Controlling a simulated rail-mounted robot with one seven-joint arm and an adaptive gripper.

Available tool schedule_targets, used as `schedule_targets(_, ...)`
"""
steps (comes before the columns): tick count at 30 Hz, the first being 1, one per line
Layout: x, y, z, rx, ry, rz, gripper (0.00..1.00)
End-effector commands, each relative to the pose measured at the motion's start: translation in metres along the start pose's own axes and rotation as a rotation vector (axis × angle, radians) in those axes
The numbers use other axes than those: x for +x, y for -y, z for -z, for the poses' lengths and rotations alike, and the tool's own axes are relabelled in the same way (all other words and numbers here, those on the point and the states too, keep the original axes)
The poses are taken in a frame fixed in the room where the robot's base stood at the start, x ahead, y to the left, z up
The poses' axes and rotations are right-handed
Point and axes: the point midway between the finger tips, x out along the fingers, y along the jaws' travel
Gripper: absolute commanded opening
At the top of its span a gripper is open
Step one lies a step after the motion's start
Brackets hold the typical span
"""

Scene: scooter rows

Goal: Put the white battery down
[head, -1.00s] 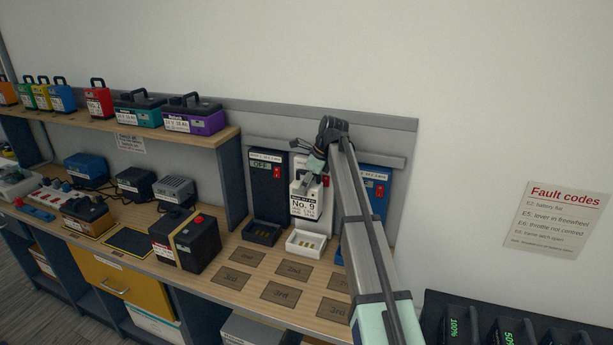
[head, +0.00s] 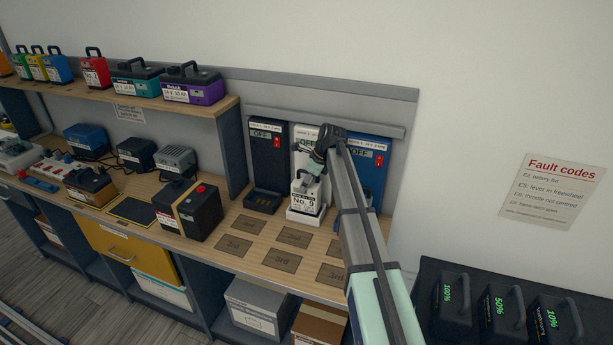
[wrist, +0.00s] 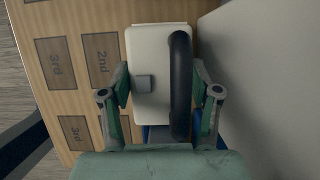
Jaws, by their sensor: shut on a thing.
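The white battery (head: 304,195) with a "No. 9" label is upright at the white charger's cradle (head: 306,217), below the white charger panel (head: 305,148). It appears seated in the cradle, though the contact underneath is hidden. In the wrist view the battery's white top (wrist: 150,70) and black handle (wrist: 180,85) lie between the fingers. My gripper (head: 313,172) is shut on the battery from above; its fingers also show in the wrist view (wrist: 160,92).
A black charger (head: 269,160) with an empty cradle (head: 263,201) stands to the left, and a blue charger (head: 369,170) to the right, partly behind my arm. Marked rectangles (head: 249,224) on the bench in front are bare. A black battery box (head: 187,212) stands further left.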

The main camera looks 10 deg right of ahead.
Motion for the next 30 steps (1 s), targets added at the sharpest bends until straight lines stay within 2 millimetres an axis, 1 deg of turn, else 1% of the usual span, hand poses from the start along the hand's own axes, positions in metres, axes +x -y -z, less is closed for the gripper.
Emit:
schedule_targets(5,0.012,0.000,0.004,0.000,0.003,0.001,0.00)
schedule_targets(16,0.014,0.000,0.005,-0.001,0.003,0.002,0.00)
schedule_targets(17,0.016,0.000,0.006,-0.001,0.000,0.000,0.69)
schedule_targets(18,0.016,0.000,0.006,-0.001,0.000,0.000,0.83)
schedule_targets(19,0.016,0.000,0.006,-0.001,0.000,0.000,0.87)
schedule_targets(30,0.014,0.000,0.006,-0.001,0.000,0.000,0.87)
